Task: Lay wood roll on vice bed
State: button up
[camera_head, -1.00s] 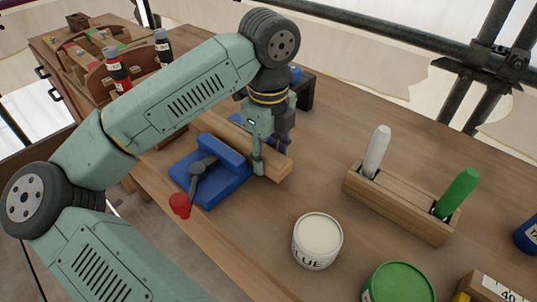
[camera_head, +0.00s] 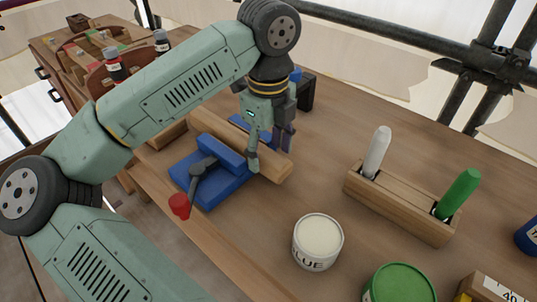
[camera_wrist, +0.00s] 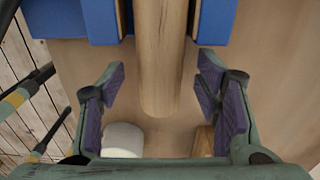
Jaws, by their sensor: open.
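The wood roll (camera_head: 275,171) is a long pale wooden piece lying along the blue vice (camera_head: 228,190). In the wrist view the wood roll (camera_wrist: 160,60) lies between the two blue jaws of the vice (camera_wrist: 62,18), with its near end sticking out past them. The vice has a dark handle with a red knob (camera_head: 180,205). My gripper (camera_head: 267,150) is open at the protruding end. In the wrist view the fingers of my gripper (camera_wrist: 162,95) stand apart on both sides of the wood, with gaps to it. My arm hides part of the far end.
A wooden holder (camera_head: 400,205) with a white and a green marker stands to the right. A glue tin (camera_head: 318,242) and a green tin (camera_head: 398,284) stand in front. A black block (camera_head: 306,92) is behind my gripper. The bench between vice and holder is clear.

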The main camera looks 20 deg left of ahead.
notch_tip(320, 180, up, 10)
jog(key=b, duration=0.1)
jog(key=shift+r, duration=0.2)
